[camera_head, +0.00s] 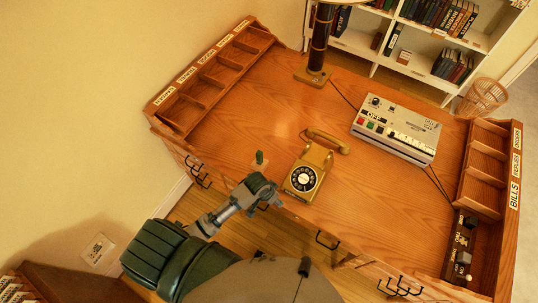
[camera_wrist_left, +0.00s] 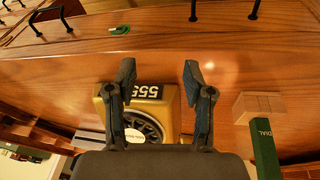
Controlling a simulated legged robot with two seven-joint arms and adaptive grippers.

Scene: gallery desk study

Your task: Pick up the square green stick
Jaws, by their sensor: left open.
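The square green stick (camera_head: 260,156) stands upright on the desk, left of the yellow telephone, in the head view. My right gripper is not in view.
The yellow rotary telephone (camera_head: 306,172) stands close to the right of the stick. A grey button machine (camera_head: 397,128), a lamp base (camera_head: 312,76) and pigeonhole racks (camera_head: 218,68) surround the desk top. The desk's left middle is clear.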

